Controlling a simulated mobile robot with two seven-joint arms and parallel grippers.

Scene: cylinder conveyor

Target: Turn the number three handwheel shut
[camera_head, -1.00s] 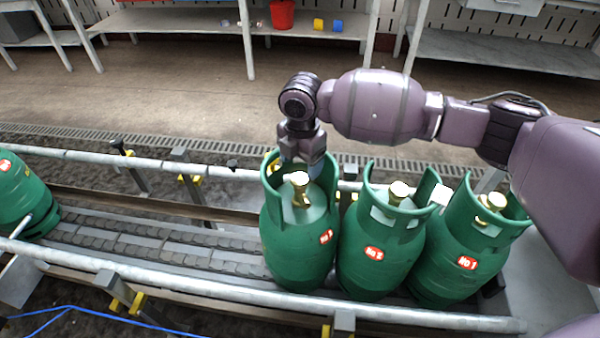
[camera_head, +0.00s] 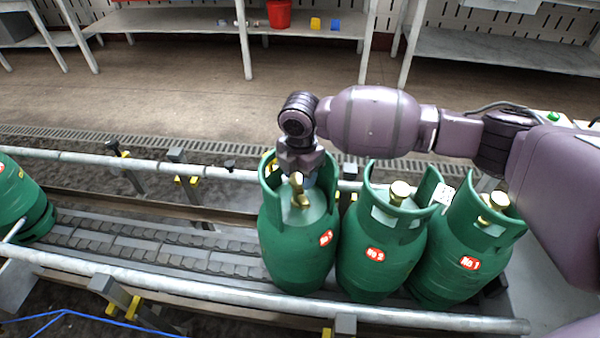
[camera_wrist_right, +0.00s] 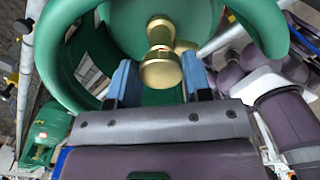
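The green cylinder labelled No 3 (camera_head: 297,250) stands upright on the conveyor, leftmost of the three nearby cylinders. Its brass handwheel (camera_head: 297,181) sits inside the open collar and also shows in the right wrist view (camera_wrist_right: 160,71). My right gripper (camera_head: 306,178) reaches down into that collar from the far side, close behind the handwheel. In the right wrist view its two blue fingertips (camera_wrist_right: 160,78) are apart, one on each side of the handwheel; whether they touch it is unclear. My left gripper is not in view.
Cylinders No 2 (camera_head: 378,250) and No 1 (camera_head: 465,258) stand close to the right, with their own brass handwheels. Another green cylinder (camera_head: 20,195) is at the far left. Metal rails (camera_head: 250,304) flank the conveyor (camera_head: 170,250), clear left of No 3. A shelf holds a red bucket (camera_head: 279,13).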

